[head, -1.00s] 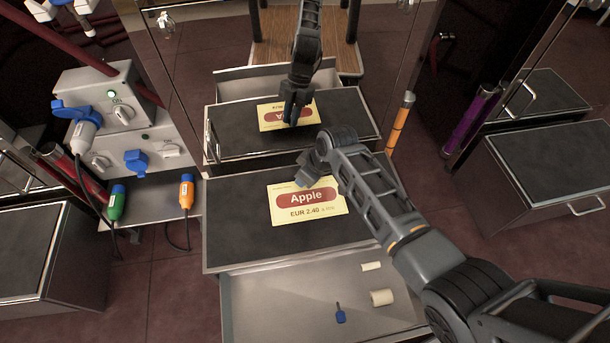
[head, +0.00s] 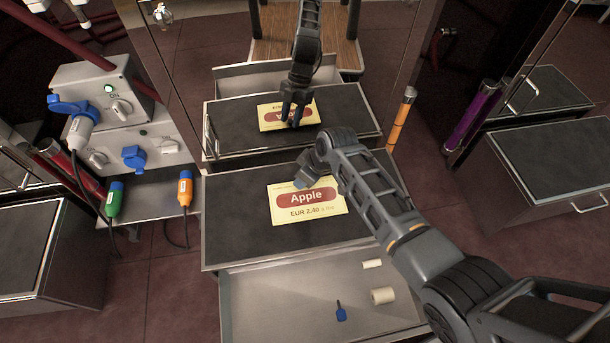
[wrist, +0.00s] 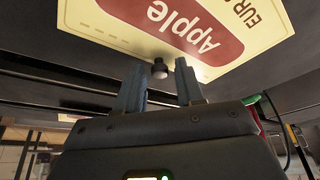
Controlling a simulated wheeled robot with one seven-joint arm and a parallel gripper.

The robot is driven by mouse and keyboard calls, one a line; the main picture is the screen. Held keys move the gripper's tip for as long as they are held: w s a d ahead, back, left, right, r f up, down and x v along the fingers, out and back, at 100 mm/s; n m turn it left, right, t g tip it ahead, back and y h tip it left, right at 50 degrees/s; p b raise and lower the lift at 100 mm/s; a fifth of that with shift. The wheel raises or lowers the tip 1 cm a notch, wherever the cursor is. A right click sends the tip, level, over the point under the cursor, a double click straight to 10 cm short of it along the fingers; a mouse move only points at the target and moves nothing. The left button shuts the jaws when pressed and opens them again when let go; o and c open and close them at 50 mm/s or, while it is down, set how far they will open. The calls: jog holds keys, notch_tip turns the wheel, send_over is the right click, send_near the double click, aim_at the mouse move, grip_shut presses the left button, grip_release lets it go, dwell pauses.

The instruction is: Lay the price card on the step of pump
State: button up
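The yellow price card (head: 305,212), with a red oval reading "Apple" and "EUR 2.40", lies flat and face up on the dark top of the step (head: 238,222) in front of the mirrored pump. My gripper (head: 306,178) is low over the card's far edge. In the wrist view the two fingers (wrist: 161,72) stand apart, with a small dark knob (wrist: 160,68) between them at the edge of the card (wrist: 215,30). Gaps show on both sides of the knob. The head view hides the knob behind my gripper.
An open drawer (head: 270,300) below the step holds a blue-handled item (head: 340,311) and two pale cylinders. A socket box (head: 130,135) with green and orange plugs is at left. Another step (head: 545,150) is at right. The mirror repeats the card and arm.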

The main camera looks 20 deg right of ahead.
aim_at(314, 189)
jog(key=shift+o, duration=0.8)
jog(key=p+v, duration=0.3)
jog(key=v, duration=0.4)
jog(key=shift+r+p, duration=0.4)
jog(key=shift+s+d, duration=0.1)
jog(key=shift+s, duration=0.05)
